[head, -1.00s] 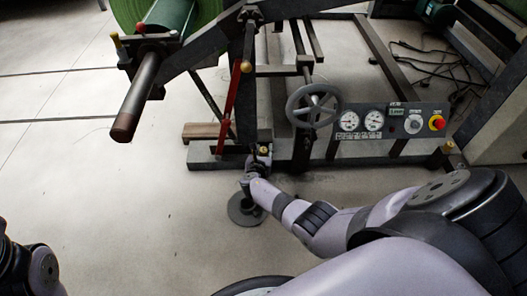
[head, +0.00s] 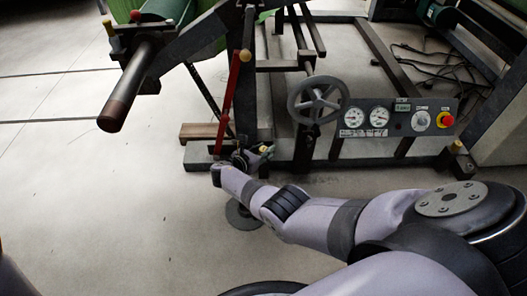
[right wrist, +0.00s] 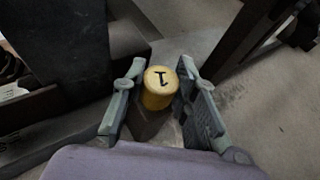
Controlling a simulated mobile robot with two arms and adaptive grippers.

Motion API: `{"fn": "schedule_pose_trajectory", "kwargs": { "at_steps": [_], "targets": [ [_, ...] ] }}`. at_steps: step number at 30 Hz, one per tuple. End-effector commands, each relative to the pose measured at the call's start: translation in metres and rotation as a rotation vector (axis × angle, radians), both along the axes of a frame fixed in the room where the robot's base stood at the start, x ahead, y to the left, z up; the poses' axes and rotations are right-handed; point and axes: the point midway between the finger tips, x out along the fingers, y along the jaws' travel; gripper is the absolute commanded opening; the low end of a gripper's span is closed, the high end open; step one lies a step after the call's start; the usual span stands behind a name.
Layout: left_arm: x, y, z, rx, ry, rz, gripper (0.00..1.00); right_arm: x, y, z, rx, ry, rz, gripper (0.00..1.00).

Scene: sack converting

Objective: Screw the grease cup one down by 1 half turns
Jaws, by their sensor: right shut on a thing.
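In the head view a small yellow spot (head: 265,149) shows at my right gripper, low on the machine frame. My right gripper (head: 254,156) is shut on the cup; its two grey fingers (right wrist: 163,102) flank it on both sides in the right wrist view. The cup's lower part is hidden. My left gripper is not in view.
A grey handwheel (head: 315,100) and a gauge panel (head: 398,118) with a red button stand right of the gripper. A red lever (head: 230,100) rises above it. A roller shaft (head: 138,85) juts out at upper left. Floor at left is clear.

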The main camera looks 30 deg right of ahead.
Motion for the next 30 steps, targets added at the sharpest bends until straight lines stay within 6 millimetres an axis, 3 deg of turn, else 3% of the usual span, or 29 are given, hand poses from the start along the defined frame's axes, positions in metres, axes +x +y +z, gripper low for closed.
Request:
{"fn": "schedule_pose_trajectory", "kwargs": {
  "at_steps": [8,9,17,30],
  "targets": [
    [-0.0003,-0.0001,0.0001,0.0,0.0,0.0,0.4,0.0005,-0.0014,0.0008,0.0,-0.003,-0.001,0.0],
    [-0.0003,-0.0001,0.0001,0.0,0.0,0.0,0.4,0.0005,-0.0014,0.0008,0.0,-0.003,-0.001,0.29],
    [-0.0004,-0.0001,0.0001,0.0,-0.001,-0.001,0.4,0.0004,-0.0008,0.0006,0.0,-0.002,0.0,0.47],
    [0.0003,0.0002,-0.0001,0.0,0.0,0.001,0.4,-0.0011,0.0045,0.002,0.0,-0.002,0.001,0.48]
  ]
}}
